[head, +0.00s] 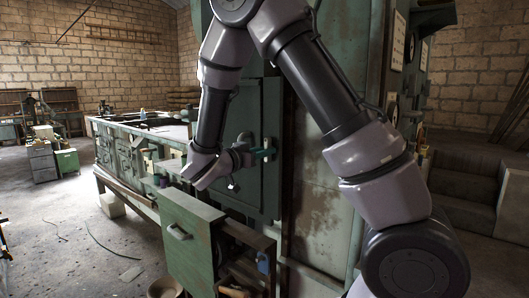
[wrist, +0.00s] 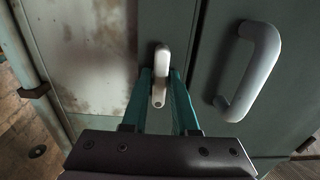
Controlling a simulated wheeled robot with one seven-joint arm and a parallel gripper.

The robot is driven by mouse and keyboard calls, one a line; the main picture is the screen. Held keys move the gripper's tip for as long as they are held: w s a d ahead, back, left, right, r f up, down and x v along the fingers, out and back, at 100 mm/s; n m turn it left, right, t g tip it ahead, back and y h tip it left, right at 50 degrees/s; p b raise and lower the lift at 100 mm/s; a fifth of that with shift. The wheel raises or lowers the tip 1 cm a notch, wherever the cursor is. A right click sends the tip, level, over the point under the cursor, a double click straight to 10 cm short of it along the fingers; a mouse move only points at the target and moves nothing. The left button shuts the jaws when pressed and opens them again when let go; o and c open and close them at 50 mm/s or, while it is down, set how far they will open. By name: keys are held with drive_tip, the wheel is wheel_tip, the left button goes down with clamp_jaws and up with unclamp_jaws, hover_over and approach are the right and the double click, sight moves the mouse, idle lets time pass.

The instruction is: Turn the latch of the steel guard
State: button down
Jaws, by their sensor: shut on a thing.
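The latch (wrist: 162,55) is a small pale lever, upright in the wrist view, on a narrow grey-green strip of the steel guard (wrist: 205,30). My gripper (wrist: 160,80) has its two teal fingers on either side of the latch's lower part and is shut on it. A pale bar handle (wrist: 250,75) stands to the right, apart from the fingers. In the head view my gripper (head: 264,152) reaches the green steel front (head: 265,190); the latch cannot be made out there.
A long workbench (head: 140,130) runs behind at left. A stained pale panel (wrist: 95,60) lies left of the latch. The concrete floor at left is mostly clear.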

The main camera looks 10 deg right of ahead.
drive_tip(key=c, duration=0.8)
unclamp_jaws()
drive_tip(key=shift+a, duration=0.1)
drive_tip(key=v, duration=1)
drive_tip(key=shift+s+a, duration=0.25)
